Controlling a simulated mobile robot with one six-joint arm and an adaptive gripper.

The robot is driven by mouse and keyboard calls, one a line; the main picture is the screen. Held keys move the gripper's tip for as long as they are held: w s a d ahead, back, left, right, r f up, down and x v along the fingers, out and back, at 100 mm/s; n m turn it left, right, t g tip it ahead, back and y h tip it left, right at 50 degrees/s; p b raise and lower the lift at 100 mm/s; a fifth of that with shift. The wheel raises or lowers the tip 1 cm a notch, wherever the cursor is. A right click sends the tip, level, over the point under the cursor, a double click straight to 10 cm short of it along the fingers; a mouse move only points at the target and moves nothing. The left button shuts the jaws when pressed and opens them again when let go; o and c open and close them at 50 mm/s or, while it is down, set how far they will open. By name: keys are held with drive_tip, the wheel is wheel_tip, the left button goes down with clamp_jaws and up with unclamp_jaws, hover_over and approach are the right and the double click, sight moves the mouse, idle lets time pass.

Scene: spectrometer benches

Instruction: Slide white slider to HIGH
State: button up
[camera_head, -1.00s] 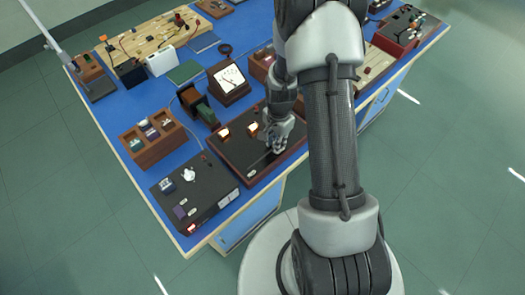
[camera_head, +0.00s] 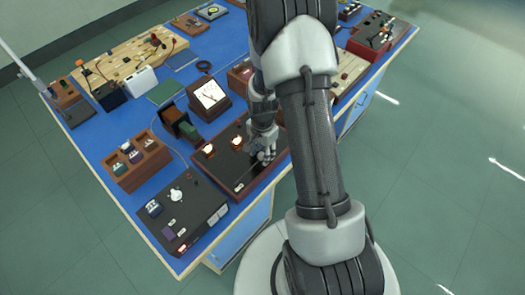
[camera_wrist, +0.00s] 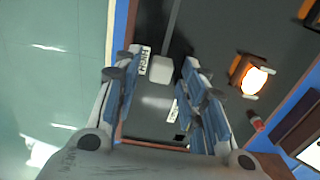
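The white slider (camera_wrist: 160,69) is a small pale block on a dark panel (camera_wrist: 215,25), seen between my fingertips in the wrist view. A thin slot line runs from it toward the top of that view. A white label reading HIGH (camera_wrist: 144,60) lies just left of the slider. A second label (camera_wrist: 174,112), too small to read, is nearer the palm. My gripper (camera_wrist: 163,65) is open, its blue-padded fingers on either side of the slider; contact is unclear. In the head view my gripper (camera_head: 264,156) is low over the dark panel (camera_head: 232,160), hiding the slider.
Two lit lamps glow on the panel, one showing in the wrist view (camera_wrist: 254,80). A meter (camera_head: 209,96) stands behind. A black box with knobs (camera_head: 180,212) and a wooden slotted tray (camera_head: 135,160) are to the left. Open floor lies in front of the bench.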

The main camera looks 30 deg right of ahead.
wheel_tip(320, 180, up, 12)
idle(0.5)
idle(0.3)
wheel_tip(320, 180, up, 14)
drive_tip(key=r+n+t, duration=0.1)
drive_tip(key=n+t, duration=0.1)
drive_tip(key=n, duration=0.4)
hover_over(262, 154)
drive_tip(key=s+a, duration=0.6)
drive_tip(key=s+a+r+n+t, duration=0.1)
drive_tip(key=s+a+r+n, duration=0.1)
drive_tip(key=s, duration=0.4)
drive_tip(key=s+a+r+n+t, duration=0.1)
drive_tip(key=s+a+r+n, duration=0.2)
drive_tip(key=s+n, duration=0.3)
drive_tip(key=shift+s+a+r+t, duration=0.3)
drive_tip(key=shift+s+r, duration=0.15)
drive_tip(key=shift+r, duration=0.3)
drive_tip(key=shift+d, duration=0.1)
idle(0.8)
